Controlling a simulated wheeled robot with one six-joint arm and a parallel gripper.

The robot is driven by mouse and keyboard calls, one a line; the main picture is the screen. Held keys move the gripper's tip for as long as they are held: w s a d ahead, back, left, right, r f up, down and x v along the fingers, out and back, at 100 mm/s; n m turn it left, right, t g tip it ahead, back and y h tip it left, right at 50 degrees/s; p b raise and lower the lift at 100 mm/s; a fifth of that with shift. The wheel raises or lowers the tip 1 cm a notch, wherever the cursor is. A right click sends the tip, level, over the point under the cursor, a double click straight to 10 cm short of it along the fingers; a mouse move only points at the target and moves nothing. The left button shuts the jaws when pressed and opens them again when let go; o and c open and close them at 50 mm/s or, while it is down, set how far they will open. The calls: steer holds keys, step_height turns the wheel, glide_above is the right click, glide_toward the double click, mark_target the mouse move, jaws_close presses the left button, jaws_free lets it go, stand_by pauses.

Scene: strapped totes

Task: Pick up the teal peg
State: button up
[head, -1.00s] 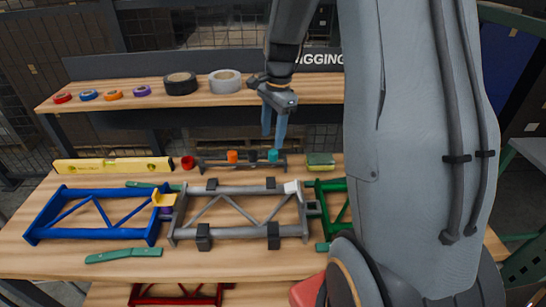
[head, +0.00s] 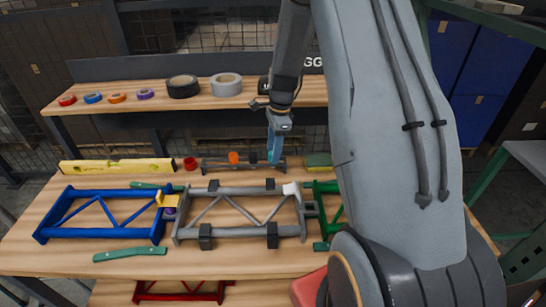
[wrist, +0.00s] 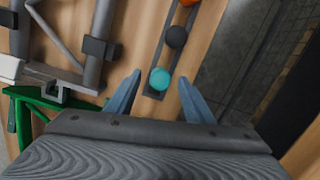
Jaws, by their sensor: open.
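The teal peg (wrist: 160,79) stands at the end of a dark rack (wrist: 153,94), seen from above in the wrist view. My gripper (wrist: 160,95) is open, with one blue finger on each side of the teal peg in that view; I cannot tell how far above it they are. In the head view my gripper (head: 274,150) points down at the right end of the rack (head: 215,166), and its fingers largely hide the teal peg. A black peg (wrist: 176,37) and an orange peg (head: 233,157) stand in the same rack.
A grey frame (head: 235,233) with black clamps lies in front of the rack, between a blue frame (head: 100,238) and a green frame (head: 321,189). A shelf (head: 150,100) with tape rolls stands behind.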

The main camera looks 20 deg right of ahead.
steer(key=shift+f, duration=0.1)
steer(key=c, duration=1.2)
steer(key=shift+o, duration=0.2)
step_height(320, 180, up, 15)
steer(key=shift+p, duration=0.45)
